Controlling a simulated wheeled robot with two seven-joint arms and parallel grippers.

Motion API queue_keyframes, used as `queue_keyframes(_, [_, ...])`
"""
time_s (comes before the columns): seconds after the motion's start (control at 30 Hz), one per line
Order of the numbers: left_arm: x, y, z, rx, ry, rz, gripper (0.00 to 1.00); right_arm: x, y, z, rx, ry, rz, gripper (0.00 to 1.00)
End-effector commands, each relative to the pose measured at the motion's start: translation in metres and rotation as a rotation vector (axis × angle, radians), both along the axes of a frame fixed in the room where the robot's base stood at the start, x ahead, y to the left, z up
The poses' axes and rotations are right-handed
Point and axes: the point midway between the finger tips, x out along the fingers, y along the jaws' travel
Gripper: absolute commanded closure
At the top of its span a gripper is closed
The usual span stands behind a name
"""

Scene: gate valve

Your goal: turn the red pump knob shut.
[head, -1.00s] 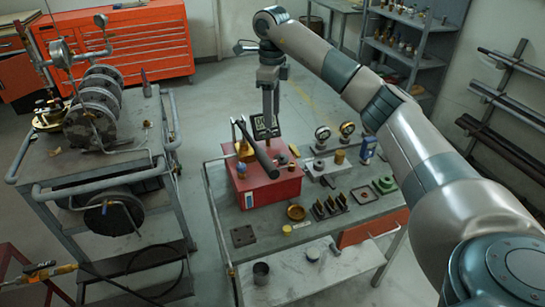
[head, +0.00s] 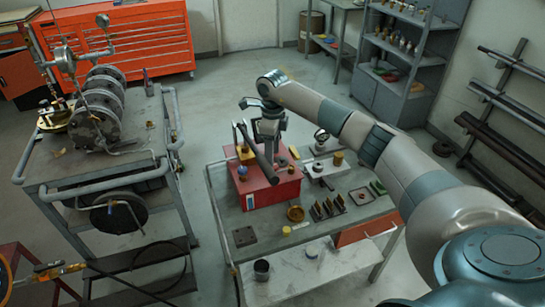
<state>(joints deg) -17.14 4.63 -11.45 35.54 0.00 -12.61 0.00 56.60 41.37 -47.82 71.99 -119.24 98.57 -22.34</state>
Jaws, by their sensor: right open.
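The red pump (head: 262,194) is a red box on the grey workbench, with a long dark lever slanting across its top.
The workbench (head: 217,215) also holds dial gauges, a brass dish (head: 296,213), a dark block (head: 245,236) and several small parts. A metal cart (head: 50,170) with discs and pipes stands at the left. Open floor lies between the cart and the workbench.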

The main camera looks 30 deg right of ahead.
Motion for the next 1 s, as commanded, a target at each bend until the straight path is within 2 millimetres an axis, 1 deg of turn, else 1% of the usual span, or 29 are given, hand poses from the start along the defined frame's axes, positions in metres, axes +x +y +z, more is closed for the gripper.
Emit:
queue_keyframes(0.03, [0.0, 0.0, 0.006, 0.0, 0.001, 0.0, 1.0, -0.001, 0.001, -0.006, 0.001, 0.003, -0.001, 0.53])
queue_keyframes(0.1, [-0.001, 0.0, 0.01, 0.0, 0.001, 0.001, 1.0, -0.001, 0.001, -0.016, 0.002, 0.003, -0.001, 0.53])
queue_keyframes(0.3, [-0.001, 0.0, 0.015, 0.0, 0.001, 0.001, 1.0, -0.001, 0.0, -0.035, 0.001, 0.002, -0.001, 0.53])
queue_keyframes(0.43, [-0.001, 0.0, 0.015, 0.0, 0.001, 0.001, 1.0, 0.0, 0.0, -0.039, 0.0, 0.0, 0.0, 0.53])
queue_keyframes(0.67, [-0.001, 0.0, 0.015, 0.0, 0.001, 0.001, 1.0, 0.0, 0.0, -0.04, 0.001, -0.001, 0.0, 0.53])
queue_keyframes(0.7, [-0.001, 0.0, 0.015, 0.0, 0.001, 0.001, 1.0, 0.0, 0.0, -0.04, 0.0, 0.0, 0.0, 0.55])
queue_keyframes(0.87, [-0.001, 0.0, 0.015, 0.0, 0.001, 0.0, 1.0, 0.0, 0.0, -0.039, 0.0, 0.0, 0.0, 0.93])
queue_keyframes(1.0, [-0.001, 0.0, 0.015, -0.001, 0.001, 0.0, 1.0, 0.0, 0.0, -0.039, 0.0, 0.0, -0.001, 0.94])
